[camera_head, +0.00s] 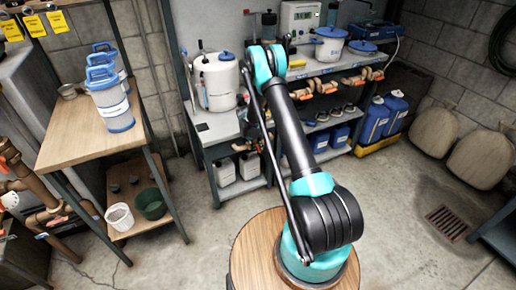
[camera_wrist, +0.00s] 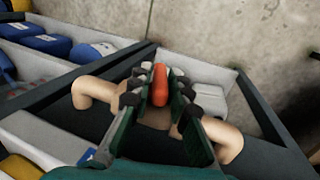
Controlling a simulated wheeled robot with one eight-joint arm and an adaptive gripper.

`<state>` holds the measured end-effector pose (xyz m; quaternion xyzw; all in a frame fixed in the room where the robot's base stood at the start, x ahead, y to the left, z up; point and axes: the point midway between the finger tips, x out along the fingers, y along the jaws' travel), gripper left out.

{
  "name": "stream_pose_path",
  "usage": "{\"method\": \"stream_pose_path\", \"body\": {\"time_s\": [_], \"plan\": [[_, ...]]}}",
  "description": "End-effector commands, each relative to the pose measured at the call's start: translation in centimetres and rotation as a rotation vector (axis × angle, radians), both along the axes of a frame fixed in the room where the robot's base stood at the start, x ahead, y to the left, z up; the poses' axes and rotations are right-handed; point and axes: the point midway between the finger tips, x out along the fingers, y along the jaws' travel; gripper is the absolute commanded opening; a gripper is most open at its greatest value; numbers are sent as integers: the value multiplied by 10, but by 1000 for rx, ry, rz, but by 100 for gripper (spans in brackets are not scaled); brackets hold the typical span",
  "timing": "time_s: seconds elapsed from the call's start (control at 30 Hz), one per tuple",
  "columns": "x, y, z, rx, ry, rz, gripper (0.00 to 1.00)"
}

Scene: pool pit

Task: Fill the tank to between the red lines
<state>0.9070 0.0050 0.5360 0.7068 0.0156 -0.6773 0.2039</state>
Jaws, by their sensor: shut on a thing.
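In the wrist view, my gripper (camera_wrist: 160,88) is shut on an orange-red valve handle (camera_wrist: 160,80), with a finger on each side. A tan pipe (camera_wrist: 92,93) runs behind the fingers and shows on both sides. Several tan pipe valves with orange handles (camera_head: 354,81) line the shelf below the bench top.
A white pot (camera_head: 328,45) and a control box (camera_head: 299,20) stand on the bench. Blue jugs (camera_head: 374,120) stand at its right end. A wooden table (camera_head: 84,135) at left holds blue-lidded containers (camera_head: 110,98). The floor at right is clear around a drain (camera_head: 448,222).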

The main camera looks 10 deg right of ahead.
Motion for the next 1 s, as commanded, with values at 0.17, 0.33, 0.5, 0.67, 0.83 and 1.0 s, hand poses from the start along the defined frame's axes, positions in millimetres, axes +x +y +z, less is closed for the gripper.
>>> {"method": "stream_pose_path", "body": {"time_s": [0.17,0.33,0.5,0.67,0.83,1.0], "plan": [[0,0,0,-10,-4,-1,0],[0,0,0,-9,-3,-1,21],[0,0,0,-9,-3,0,34],[0,0,0,-9,-3,0,34],[0,1,6,-8,-4,0,34],[-3,8,30,-8,-3,2,34]]}}
